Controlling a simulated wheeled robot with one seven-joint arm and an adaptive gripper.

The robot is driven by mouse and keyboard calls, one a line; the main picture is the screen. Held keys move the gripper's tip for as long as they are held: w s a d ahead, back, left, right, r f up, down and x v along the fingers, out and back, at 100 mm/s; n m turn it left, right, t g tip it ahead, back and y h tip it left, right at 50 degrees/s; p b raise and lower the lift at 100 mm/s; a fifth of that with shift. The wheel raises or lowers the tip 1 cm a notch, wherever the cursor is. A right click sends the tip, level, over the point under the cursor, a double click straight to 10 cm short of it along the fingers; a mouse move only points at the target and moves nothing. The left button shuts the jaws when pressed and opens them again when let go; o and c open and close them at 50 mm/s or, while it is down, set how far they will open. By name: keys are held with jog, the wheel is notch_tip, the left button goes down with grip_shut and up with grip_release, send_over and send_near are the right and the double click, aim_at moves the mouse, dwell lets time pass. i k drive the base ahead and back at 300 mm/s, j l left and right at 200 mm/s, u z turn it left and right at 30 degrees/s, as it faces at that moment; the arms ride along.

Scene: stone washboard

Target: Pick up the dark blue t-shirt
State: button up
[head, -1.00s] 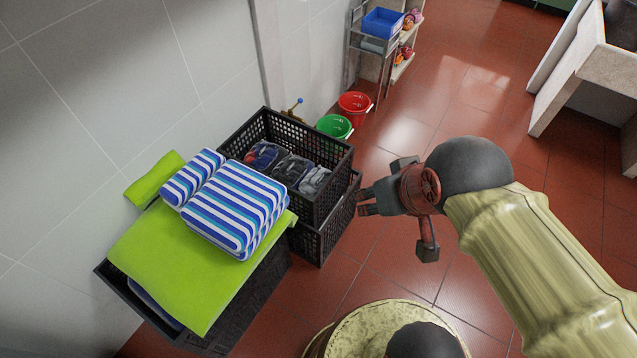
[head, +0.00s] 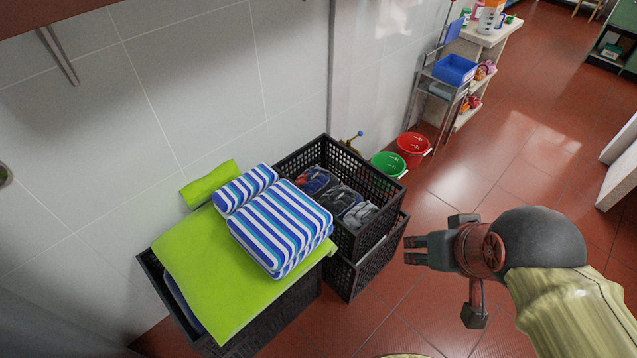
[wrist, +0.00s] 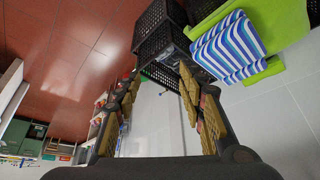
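Folded clothes lie in a row inside the upper black crate (head: 368,237). The leftmost is a dark blue bundle (head: 314,180) with some red on it, the middle one is a very dark bundle (head: 341,201), and the right one is grey (head: 361,215). I cannot tell for sure which is the dark blue t-shirt. My gripper (head: 410,250) is to the right of the crate, apart from it. In the wrist view my gripper (wrist: 160,75) has its fingers spread with nothing between them. The clothes are mostly hidden there.
The upper crate sits on another black crate (head: 352,285). To its left, a green cloth (head: 185,255) and striped blue-white folded towels (head: 280,228) cover a further crate. Green (head: 388,165) and red (head: 412,149) buckets stand behind. Red tiled floor is clear at the right.

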aim_at(313, 179)
jog(key=i+j+z, duration=0.25)
jog(key=i, duration=0.2)
jog(key=i+j+z, duration=0.2)
jog(key=i+j, duration=0.1)
jog(key=i, duration=0.1)
